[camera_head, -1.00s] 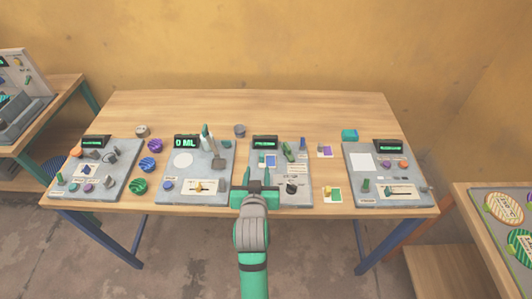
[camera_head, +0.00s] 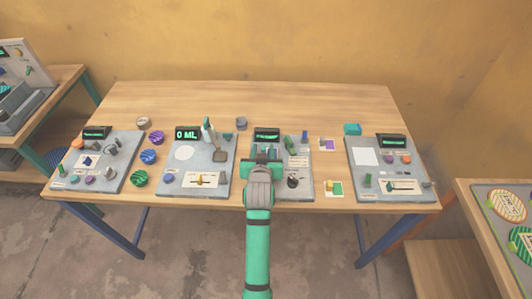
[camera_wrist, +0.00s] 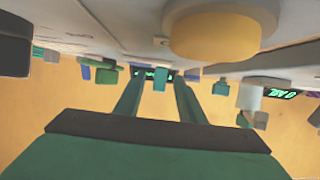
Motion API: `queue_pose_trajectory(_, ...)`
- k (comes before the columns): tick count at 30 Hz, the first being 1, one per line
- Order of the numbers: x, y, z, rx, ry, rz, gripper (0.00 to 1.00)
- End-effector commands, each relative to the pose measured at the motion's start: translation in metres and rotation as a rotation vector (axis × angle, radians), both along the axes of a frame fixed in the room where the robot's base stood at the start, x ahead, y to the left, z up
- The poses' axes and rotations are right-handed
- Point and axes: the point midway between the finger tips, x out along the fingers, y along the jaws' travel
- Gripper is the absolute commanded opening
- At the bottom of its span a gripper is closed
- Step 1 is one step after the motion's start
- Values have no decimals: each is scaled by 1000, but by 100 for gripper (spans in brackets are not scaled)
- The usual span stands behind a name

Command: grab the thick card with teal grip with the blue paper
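My gripper (camera_head: 263,160) is low over the third panel (camera_head: 295,195) from the left. In the wrist view its two green fingers (camera_wrist: 157,88) stand apart, with a gap between the tips. A small blue patch (camera_wrist: 160,81) shows in that gap, in front of the panel's lit display; it seems to be the blue paper of the card. In the head view my gripper covers most of the card's place, so its teal grip cannot be made out. I cannot see contact between the fingers and the card.
A green lever (camera_head: 285,143) and a dark knob (camera_head: 292,182) stand right of my gripper. Two other cards lie on the table to the right, one with purple paper (camera_head: 327,144), one with green and purple (camera_head: 334,188).

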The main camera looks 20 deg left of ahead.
Motion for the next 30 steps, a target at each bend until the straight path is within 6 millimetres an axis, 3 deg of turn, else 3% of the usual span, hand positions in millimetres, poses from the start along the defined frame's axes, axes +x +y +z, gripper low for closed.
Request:
queue_pose_trajectory(10,6,3,-3,-1,0,1,36)
queue_pose_trajectory(15,6,3,-3,-1,0,1,0)
queue_pose_trajectory(30,7,3,7,1,-3,1,0)
